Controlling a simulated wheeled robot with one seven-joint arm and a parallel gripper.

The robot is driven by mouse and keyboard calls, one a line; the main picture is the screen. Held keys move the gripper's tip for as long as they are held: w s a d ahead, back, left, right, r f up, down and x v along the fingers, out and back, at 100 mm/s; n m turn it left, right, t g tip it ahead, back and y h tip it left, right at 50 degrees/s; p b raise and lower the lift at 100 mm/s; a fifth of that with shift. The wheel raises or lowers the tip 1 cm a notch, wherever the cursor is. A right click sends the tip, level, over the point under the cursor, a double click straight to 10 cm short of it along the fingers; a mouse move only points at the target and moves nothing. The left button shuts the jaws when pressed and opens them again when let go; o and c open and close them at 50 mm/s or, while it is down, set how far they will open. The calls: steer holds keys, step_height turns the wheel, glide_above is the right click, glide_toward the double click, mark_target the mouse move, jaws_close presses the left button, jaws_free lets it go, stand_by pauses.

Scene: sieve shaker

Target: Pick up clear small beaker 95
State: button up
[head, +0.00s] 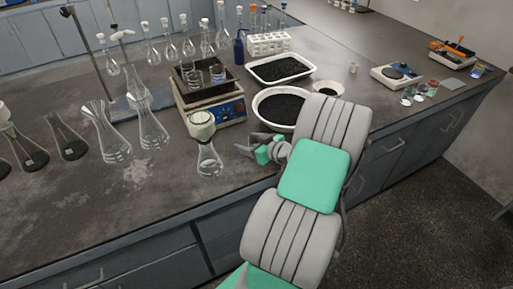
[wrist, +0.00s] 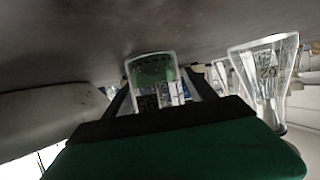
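A small clear beaker (wrist: 153,72) marked 95 shows in the wrist view, where the dark bench is at the top of the picture. It looks greenish, with a dark label. The two fingers of my gripper (wrist: 160,88) lie along either side of it. Whether they press on its wall cannot be made out. In the head view my gripper (head: 249,143) is low over the bench near its front edge, fingers apart. The clear beaker cannot be made out there.
A conical flask (head: 209,162) stands just left of my gripper and also shows in the wrist view (wrist: 265,70). A white bowl of dark grains (head: 257,108) and a shaker (head: 232,110) stand behind.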

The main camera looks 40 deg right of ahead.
jaws_close()
stand_by(0.5)
steer(key=shift+r, duration=0.1)
steer(key=shift+r, duration=0.65)
steer(key=s+d+r+p, duration=0.1)
steer(key=s+r, duration=1.3)
steer(key=r, duration=0.2)
steer(key=shift+d+r+p, duration=0.3)
steer(key=shift+d+p, duration=0.05)
